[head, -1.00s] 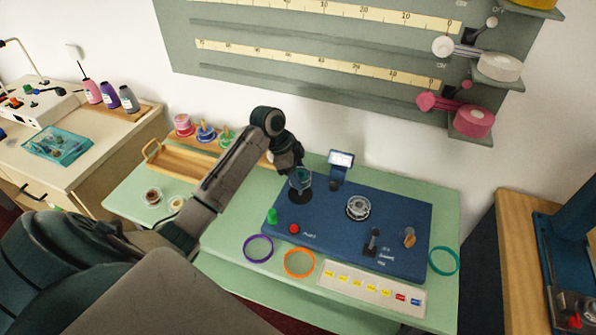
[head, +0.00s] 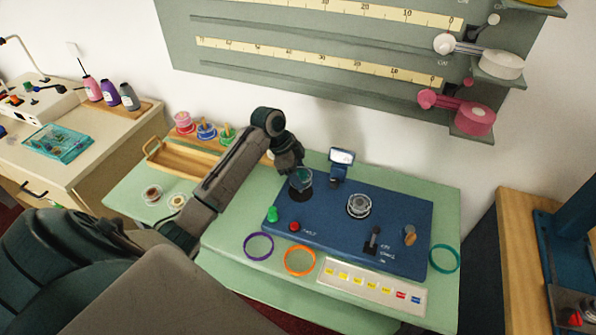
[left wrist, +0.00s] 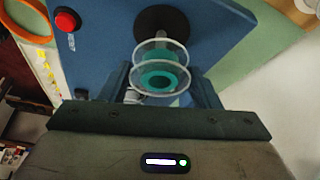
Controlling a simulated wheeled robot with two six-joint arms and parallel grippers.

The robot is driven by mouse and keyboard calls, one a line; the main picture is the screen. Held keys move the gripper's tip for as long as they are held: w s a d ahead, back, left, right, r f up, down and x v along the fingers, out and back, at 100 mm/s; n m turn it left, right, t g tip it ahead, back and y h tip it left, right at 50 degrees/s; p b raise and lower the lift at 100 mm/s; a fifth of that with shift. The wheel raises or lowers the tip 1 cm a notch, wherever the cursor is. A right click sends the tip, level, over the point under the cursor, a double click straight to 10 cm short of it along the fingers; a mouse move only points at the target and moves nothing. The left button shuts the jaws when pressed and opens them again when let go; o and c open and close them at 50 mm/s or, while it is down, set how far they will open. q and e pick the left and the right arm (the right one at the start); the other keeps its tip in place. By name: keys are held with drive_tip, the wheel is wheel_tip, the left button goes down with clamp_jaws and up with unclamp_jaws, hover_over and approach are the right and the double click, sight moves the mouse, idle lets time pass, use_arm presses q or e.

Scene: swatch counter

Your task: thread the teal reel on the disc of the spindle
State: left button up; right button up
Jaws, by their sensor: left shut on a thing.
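The teal reel (head: 301,179), with clear flanges and a teal core, is between the fingers of my left gripper (head: 298,175), which is shut on it. The reel also shows in the left wrist view (left wrist: 160,72), between the two fingers. The spindle's black disc (head: 300,196) is on the left back part of the blue panel, directly below the reel. In the left wrist view the disc (left wrist: 150,20) and a short grey pin (left wrist: 163,38) show beyond the reel. I cannot tell whether the pin is inside the reel's bore. My right gripper is not in view.
A wooden tray (head: 180,160) is at left.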

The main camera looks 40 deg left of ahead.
use_arm(q)
drive_tip(key=shift+f+b, duration=0.3)
drive_tip(key=shift+f, duration=0.35)
drive_tip(key=shift+f, duration=0.1)
drive_tip(key=o, duration=1)
drive_tip(key=shift+o, duration=0.2)
wheel_tip(320, 180, up, 7)
drive_tip(key=p, duration=0.7)
